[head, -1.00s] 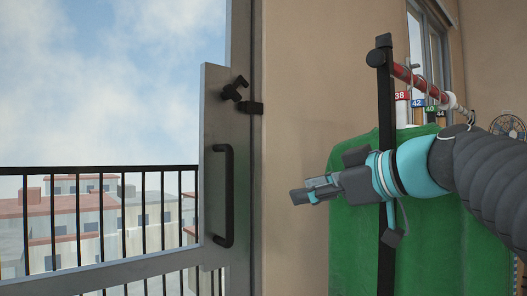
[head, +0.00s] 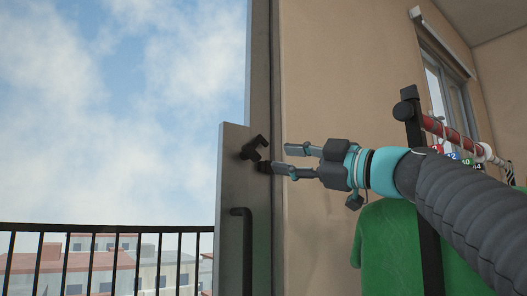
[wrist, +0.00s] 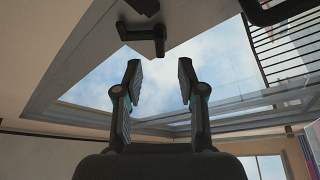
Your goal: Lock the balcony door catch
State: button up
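The balcony door catch (head: 254,148) is a small black lever on the grey door frame edge, above the black door handle (head: 241,250). The catch also shows at the top of the wrist view (wrist: 146,31), ahead of my gripper. My gripper (head: 285,160) is open and empty, just right of the catch in the head view. Its lower finger tip overlaps the catch's keeper area there; I cannot tell whether it touches. In the wrist view both fingers (wrist: 160,85) stand apart with sky between them, and the catch lies beyond their tips.
A clothes rack with a black post (head: 411,115) and a green garment (head: 388,245) stands at the right, behind my arm. The beige wall (head: 335,95) is behind my gripper. A black balcony railing (head: 110,228) is outside at the left.

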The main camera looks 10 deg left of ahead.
aim_at(258, 156)
jog(key=p+x, duration=0.2)
jog(key=x, duration=0.5)
jog(key=shift+a, duration=0.1)
grip_shut()
